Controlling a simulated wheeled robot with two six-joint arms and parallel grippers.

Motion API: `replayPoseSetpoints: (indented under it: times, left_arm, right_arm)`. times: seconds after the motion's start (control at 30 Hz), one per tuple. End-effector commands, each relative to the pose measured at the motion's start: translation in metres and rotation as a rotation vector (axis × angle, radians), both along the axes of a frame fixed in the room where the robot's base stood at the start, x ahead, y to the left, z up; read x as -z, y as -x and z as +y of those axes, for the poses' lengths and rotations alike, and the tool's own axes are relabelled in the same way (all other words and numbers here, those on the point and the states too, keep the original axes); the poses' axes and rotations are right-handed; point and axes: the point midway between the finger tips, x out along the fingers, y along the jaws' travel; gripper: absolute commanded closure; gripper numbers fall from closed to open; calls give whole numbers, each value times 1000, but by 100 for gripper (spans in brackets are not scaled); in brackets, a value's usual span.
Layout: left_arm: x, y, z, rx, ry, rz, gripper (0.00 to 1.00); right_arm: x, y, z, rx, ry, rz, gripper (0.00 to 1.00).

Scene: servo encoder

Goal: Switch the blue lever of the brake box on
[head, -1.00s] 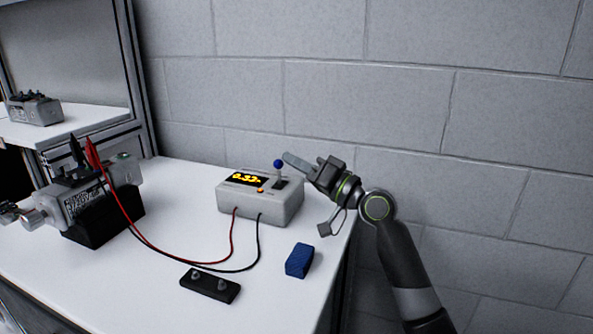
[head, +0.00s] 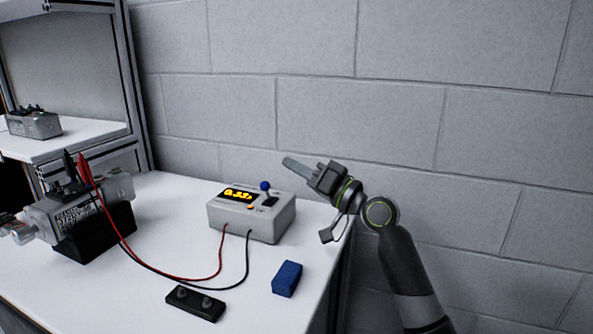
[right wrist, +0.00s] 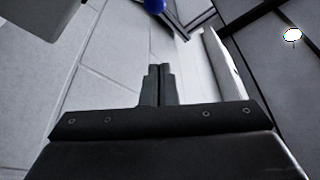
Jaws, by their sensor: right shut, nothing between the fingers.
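The brake box (head: 275,222) is a light grey box on the white table, with a lit yellow display (head: 240,194) and an orange button. Its blue-knobbed lever (head: 265,186) stands on the top right and leans to the left in the head view. My right gripper (head: 290,164) is shut and empty, above and to the right of the lever, apart from it. In the right wrist view the shut fingers (right wrist: 160,85) point toward the blue knob (right wrist: 154,5), cut by the top edge. My left gripper is not in view.
A motor (head: 105,198) on a black stand is at the left, with red and black leads running to the box. A blue block (head: 287,279) and a black plate with two knobs (head: 196,303) lie in front. The block wall stands behind.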

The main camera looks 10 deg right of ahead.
Motion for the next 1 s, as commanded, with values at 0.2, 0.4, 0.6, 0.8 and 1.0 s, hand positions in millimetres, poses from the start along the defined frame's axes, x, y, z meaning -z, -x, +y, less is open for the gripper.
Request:
replayPoseSetpoints:
  times: [0.2, 0.4, 0.6, 0.8, 1.0]
  left_arm:
    - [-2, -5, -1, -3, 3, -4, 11]
    - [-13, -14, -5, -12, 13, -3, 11]
    - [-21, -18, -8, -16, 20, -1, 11]
    - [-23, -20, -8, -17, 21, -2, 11]
    - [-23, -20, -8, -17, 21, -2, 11]
  right_arm:
    - [12, 25, -29, 5, 7, 2, 100]
    - [22, 50, -55, 2, 5, 2, 100]
    - [26, 62, -67, 2, 3, 1, 100]
    - [26, 65, -70, 1, 0, 1, 100]
    - [26, 65, -70, 1, 0, 1, 100]
